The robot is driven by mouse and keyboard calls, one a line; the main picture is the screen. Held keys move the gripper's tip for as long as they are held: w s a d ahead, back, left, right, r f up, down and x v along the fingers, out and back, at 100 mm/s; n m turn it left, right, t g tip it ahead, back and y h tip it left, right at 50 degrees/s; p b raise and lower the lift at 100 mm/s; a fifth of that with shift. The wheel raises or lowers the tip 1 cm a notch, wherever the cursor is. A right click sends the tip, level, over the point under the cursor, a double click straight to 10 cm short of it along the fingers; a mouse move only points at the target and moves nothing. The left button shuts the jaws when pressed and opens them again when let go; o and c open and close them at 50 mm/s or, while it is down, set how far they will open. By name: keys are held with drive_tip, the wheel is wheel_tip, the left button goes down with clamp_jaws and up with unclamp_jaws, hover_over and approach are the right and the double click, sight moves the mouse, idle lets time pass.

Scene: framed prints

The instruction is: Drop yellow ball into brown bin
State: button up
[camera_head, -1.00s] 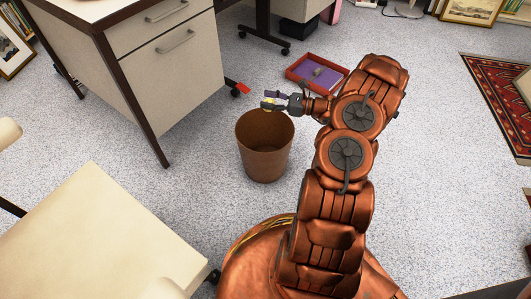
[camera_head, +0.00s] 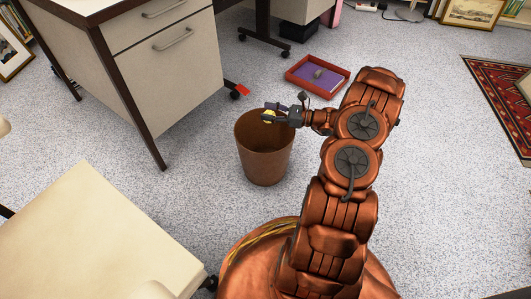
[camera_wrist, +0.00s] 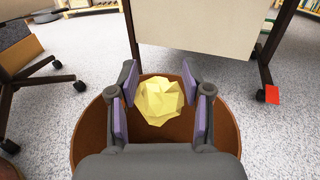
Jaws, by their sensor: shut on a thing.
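The yellow ball (camera_head: 267,117) looks faceted, like crumpled paper. In the wrist view the yellow ball (camera_wrist: 159,101) sits between the purple pads of my gripper (camera_wrist: 160,96). My gripper (camera_head: 270,112) is shut on it and holds it over the mouth of the brown bin (camera_head: 264,158). The bin stands upright on the floor. In the wrist view the bin's rim and inner wall (camera_wrist: 90,136) show on both sides of my fingers and behind the ball. The bin's bottom is hidden by the ball and gripper.
A white desk with drawers (camera_head: 165,70) stands behind and left of the bin. A red tray (camera_head: 318,77) holding a purple item lies behind my arm. A cream seat (camera_head: 95,240) is at lower left. A patterned rug (camera_head: 500,95) lies at right, with open carpet between.

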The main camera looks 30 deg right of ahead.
drive_tip(key=o, duration=0.8)
drive_tip(key=v, duration=1.2)
drive_tip(key=shift+r, duration=0.1)
